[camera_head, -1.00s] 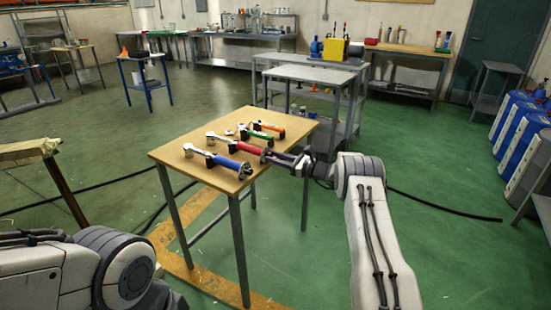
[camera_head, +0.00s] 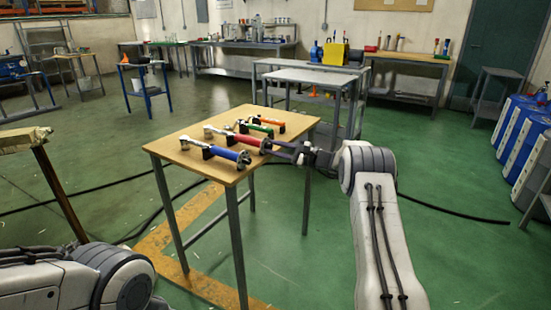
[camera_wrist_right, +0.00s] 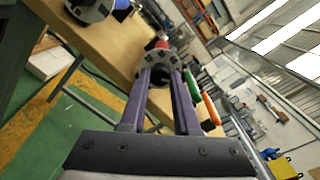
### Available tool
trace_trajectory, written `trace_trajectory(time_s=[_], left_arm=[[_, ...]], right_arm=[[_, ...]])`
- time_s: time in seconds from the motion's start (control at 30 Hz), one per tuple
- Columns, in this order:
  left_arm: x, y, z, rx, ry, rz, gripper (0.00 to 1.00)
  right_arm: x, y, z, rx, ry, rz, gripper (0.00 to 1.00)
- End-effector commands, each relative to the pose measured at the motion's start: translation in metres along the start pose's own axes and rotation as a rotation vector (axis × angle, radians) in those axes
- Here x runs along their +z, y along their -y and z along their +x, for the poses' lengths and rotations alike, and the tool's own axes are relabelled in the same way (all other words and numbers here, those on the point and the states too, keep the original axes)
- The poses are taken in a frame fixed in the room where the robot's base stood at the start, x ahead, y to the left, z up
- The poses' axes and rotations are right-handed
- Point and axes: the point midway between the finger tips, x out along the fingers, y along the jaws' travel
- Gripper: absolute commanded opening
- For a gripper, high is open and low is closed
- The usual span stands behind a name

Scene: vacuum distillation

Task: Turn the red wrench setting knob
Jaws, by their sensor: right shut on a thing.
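The red wrench (camera_head: 241,140) lies on a wooden table among other coloured wrenches. Its setting knob (camera_head: 266,146) is at the handle end, facing my right arm. My right gripper (camera_head: 273,149) reaches in from the right at the table's edge and is shut on this knob. In the right wrist view the two fingers (camera_wrist_right: 163,75) flank the dark round knob end (camera_wrist_right: 158,60), with a bit of red handle (camera_wrist_right: 158,43) behind it. My left gripper is out of view; only part of the left arm shows at lower left.
The blue wrench (camera_head: 228,154) lies in front of the red one; the green (camera_head: 258,129) and orange (camera_head: 268,122) wrenches lie behind it. The table (camera_head: 181,155) has bare room at left. Grey workbenches (camera_head: 305,76) stand behind it.

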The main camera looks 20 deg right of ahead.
Motion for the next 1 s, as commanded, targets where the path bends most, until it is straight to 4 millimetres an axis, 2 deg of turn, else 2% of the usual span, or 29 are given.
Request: trace_trajectory(time_s=[0.03, 0.3, 0.87, 0.9, 0.97, 1.0], left_arm=[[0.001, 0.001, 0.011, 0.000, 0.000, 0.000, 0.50], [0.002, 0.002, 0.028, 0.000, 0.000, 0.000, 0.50], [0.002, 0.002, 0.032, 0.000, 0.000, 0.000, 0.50], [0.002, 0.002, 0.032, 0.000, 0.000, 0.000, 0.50], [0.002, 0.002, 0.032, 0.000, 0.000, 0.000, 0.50], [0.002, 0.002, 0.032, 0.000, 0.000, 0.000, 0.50]], right_arm=[[-0.003, -0.003, 0.000, -0.001, -0.001, -0.031, 0.00], [-0.002, -0.001, 0.000, -0.001, -0.006, -0.144, 0.00], [0.000, 0.000, 0.000, 0.000, -0.007, -0.179, 0.00], [0.000, 0.000, 0.000, 0.000, -0.007, -0.179, 0.34], [0.000, 0.000, 0.000, 0.000, -0.007, -0.179, 0.57], [0.000, 0.000, 0.000, 0.000, -0.006, -0.179, 0.60]])
